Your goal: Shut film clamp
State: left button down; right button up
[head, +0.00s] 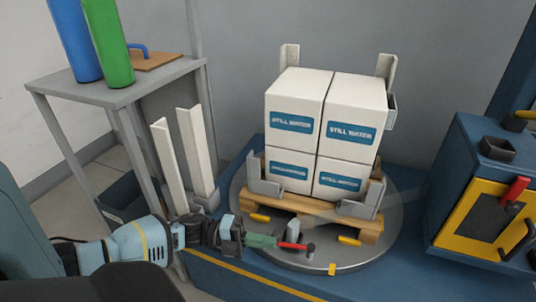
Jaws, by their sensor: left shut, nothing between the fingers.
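The film clamp (293,231) appears to be the small grey block with a red lever (290,246) at the front of the round turntable (300,260). The lever lies low and nearly level, and its dark knob points right. My left gripper (272,241) reaches in from the lower left. Its fingers are shut and empty, with the green tips close to the left end of the red lever. I cannot tell whether they touch it. My right gripper is not in view.
White boxes (294,108) marked "Still Water" stand stacked on a wooden pallet (310,208) on the turntable, with grey corner pieces. A faint clear band extends right of the pallet. A blue and yellow cabinet (450,205) stands right. A grey table (150,83) holds a blue and a green cylinder.

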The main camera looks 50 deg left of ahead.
pick_arm(q)
jog(key=shift+w+a+b, duration=0.3)
jog(key=shift+w+a, duration=0.2)
jog(key=shift+w, duration=0.05)
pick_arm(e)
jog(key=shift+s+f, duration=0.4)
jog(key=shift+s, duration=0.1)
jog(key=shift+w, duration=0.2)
